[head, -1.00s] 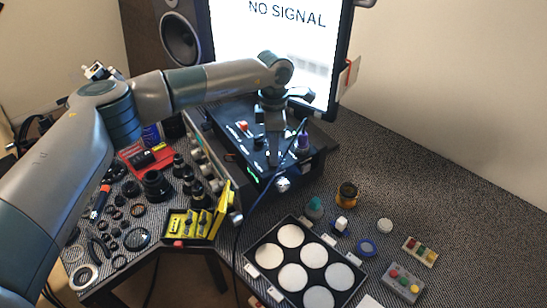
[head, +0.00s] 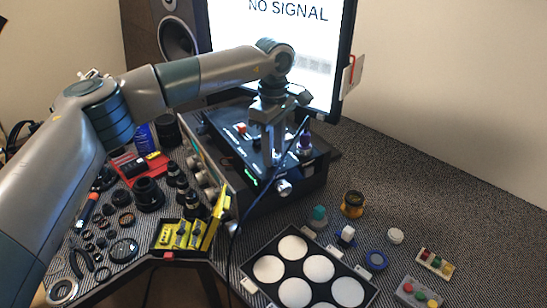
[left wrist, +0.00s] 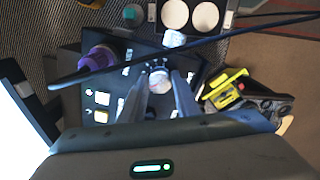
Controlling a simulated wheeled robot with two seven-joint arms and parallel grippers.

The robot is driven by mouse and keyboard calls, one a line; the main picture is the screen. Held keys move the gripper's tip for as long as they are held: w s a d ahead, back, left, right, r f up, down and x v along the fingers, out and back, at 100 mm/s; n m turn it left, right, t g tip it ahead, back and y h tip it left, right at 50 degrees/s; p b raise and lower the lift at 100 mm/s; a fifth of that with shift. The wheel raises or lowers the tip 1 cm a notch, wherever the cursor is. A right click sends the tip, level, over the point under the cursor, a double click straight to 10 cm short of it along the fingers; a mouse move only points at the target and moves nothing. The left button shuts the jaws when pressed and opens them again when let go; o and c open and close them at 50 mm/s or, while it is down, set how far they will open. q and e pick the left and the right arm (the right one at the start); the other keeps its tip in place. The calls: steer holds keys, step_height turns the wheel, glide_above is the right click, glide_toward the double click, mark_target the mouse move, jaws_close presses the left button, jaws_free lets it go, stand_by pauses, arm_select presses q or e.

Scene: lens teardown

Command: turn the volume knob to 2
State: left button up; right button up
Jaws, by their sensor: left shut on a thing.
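A black box (head: 290,205) with lit controls on its top panel stands below the monitor. My left gripper (head: 273,160) points down onto this panel. In the left wrist view its two fingers (left wrist: 160,80) are closed on a round pale knob (left wrist: 160,84), apparently the volume knob. The fingers largely hide the knob in the head view, and I cannot read its setting. A purple knob or plug (head: 305,141) stands on the panel to the right of the gripper. A silver knob (head: 283,187) sits on the box's front edge. My right gripper is not in view.
A dark cable (head: 236,215) runs past the box and crosses the left wrist view. A monitor (head: 290,50) stands behind. A yellow case (head: 213,222), lens parts (head: 147,193) and a tray with white discs (head: 252,285) lie around.

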arm_select(q)
steer(key=shift+r+m+b, duration=0.1)
steer(key=shift+m+b, duration=0.35)
steer(key=shift+m, duration=0.45)
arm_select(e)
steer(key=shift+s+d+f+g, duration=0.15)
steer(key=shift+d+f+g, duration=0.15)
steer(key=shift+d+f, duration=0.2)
arm_select(q)
steer(key=o, duration=1)
steer(key=shift+o, duration=0.2)
steer(key=shift+r, duration=0.4)
step_height(320, 180, up, 17)
steer(key=b, duration=0.2)
steer(key=shift+f, duration=0.2)
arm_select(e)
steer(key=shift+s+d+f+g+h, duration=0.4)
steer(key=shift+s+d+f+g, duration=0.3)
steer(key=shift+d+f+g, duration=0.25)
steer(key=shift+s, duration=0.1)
